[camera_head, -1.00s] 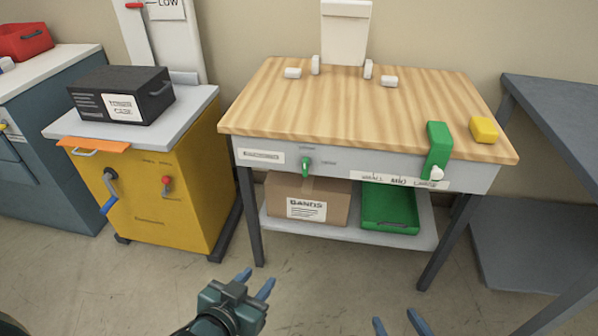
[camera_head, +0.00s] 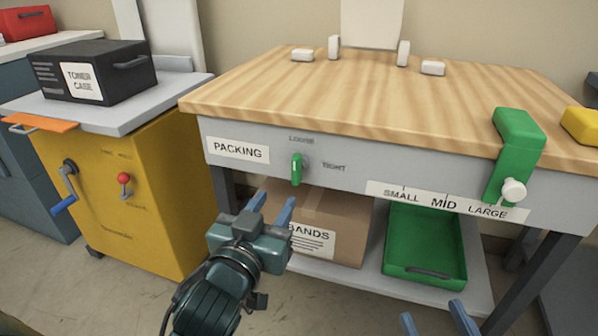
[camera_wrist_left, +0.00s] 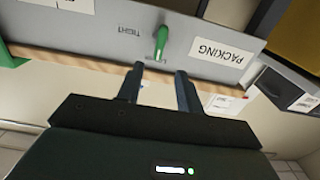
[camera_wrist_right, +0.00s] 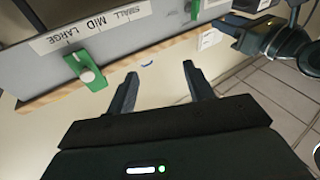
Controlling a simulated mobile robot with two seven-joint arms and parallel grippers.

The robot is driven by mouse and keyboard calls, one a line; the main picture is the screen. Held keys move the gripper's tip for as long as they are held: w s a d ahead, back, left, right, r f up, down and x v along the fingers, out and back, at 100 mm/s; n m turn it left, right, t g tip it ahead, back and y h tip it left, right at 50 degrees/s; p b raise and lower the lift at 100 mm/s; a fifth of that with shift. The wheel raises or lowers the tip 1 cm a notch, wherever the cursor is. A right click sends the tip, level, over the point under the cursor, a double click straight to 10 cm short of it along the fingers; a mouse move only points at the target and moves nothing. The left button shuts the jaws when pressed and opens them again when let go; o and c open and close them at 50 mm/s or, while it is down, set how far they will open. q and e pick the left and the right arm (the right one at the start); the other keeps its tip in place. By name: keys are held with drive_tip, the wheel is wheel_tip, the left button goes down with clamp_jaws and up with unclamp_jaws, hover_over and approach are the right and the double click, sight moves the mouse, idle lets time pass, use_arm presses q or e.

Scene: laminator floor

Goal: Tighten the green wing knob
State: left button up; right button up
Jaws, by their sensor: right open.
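The green wing knob (camera_head: 297,169) is on the grey front panel of the packing table, between the labels LOOSE and TIGHT. Its wing stands upright, under LOOSE. It also shows in the left wrist view (camera_wrist_left: 161,42), just beyond the fingers. My left gripper (camera_head: 271,205) is open and empty, below and slightly left of the knob, apart from it. Its fingers show spread in the left wrist view (camera_wrist_left: 158,80). My right gripper (camera_head: 437,320) is open and empty, low in front of the table; its fingers show in the right wrist view (camera_wrist_right: 160,82).
A green clamp (camera_head: 517,140) with a white knob sits at the SMALL, MID, LARGE scale. A cardboard box (camera_head: 345,222) and a green tray (camera_head: 425,272) are on the lower shelf. A yellow cabinet (camera_head: 130,220) stands left. The wooden tabletop (camera_head: 390,100) is mostly clear.

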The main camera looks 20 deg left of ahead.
sight(294, 172)
use_arm(q)
drive_tip(key=w+b, duration=0.2)
drive_tip(key=w, duration=0.9)
drive_tip(key=shift+d+b, duration=0.2)
drive_tip(key=shift+b, duration=0.1)
drive_tip(key=shift+w, duration=0.55)
use_arm(e)
drive_tip(key=shift+w+r+n+t+y, duration=0.2)
drive_tip(key=shift+r+n+t+y, duration=0.1)
drive_tip(key=shift+r+y, duration=0.35)
use_arm(q)
drive_tip(key=shift+c, duration=0.6)
drive_tip(key=c, duration=0.5)
drive_tip(key=shift+c, duration=0.2)
use_arm(e)
drive_tip(key=shift+r, duration=0.1)
